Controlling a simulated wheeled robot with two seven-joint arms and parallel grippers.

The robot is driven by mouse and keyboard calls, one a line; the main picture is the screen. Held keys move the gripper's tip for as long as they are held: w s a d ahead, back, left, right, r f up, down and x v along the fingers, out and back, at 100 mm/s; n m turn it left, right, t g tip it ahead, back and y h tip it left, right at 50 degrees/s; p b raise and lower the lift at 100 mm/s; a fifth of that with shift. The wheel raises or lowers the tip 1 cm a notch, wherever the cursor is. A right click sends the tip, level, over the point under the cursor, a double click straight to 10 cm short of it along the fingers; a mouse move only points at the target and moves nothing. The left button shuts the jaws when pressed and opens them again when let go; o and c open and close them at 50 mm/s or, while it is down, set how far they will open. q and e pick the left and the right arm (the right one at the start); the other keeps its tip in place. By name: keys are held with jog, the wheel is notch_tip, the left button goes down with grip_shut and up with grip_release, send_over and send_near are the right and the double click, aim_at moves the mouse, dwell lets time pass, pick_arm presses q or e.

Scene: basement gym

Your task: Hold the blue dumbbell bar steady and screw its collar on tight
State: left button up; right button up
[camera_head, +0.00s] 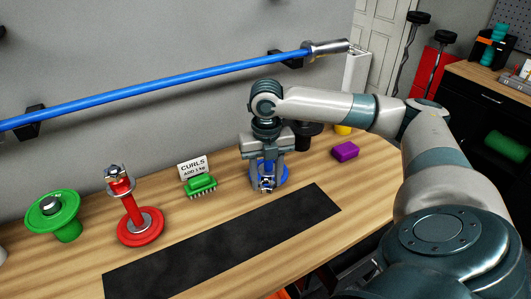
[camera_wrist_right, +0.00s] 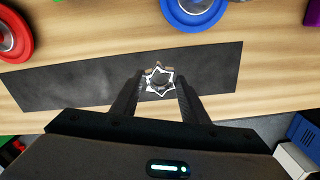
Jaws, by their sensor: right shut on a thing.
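My right gripper (camera_head: 267,183) comes down from above over the bench, and its fingers are shut on a silver star-shaped collar (camera_wrist_right: 160,80). The collar sits between the fingertips in the right wrist view, above the black mat. The blue dumbbell (camera_head: 283,175) is partly hidden behind the gripper in the head view. In the wrist view its round blue plate (camera_wrist_right: 180,18) with a grey centre is at the top edge, apart from the fingertips. How much of its bar stands up cannot be told. My left gripper is not in view.
A red dumbbell end (camera_head: 140,226) with a star collar stands upright on the bench. A green weight (camera_head: 53,214), a green brush (camera_head: 201,186), a CURLS card (camera_head: 193,167) and a purple block (camera_head: 345,151) are nearby. The black mat (camera_head: 220,245) is clear. A blue barbell (camera_head: 170,87) hangs behind.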

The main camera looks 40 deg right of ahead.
jog(key=shift+a, duration=0.1)
jog(key=shift+a+f+m, duration=0.1)
jog(key=shift+a+m, duration=0.65)
jog(key=shift+m, duration=0.15)
pick_arm(q)
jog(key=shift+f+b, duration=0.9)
jog(key=shift+b, duration=0.05)
pick_arm(e)
jog(key=s+a+m, duration=0.3)
jog(key=a+m, duration=1.6)
jog(key=m, duration=0.9)
jog(key=shift+a+f, duration=0.15)
jog(key=shift+a, duration=0.15)
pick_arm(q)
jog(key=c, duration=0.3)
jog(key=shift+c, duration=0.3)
pick_arm(e)
jog(key=shift+d, duration=0.1)
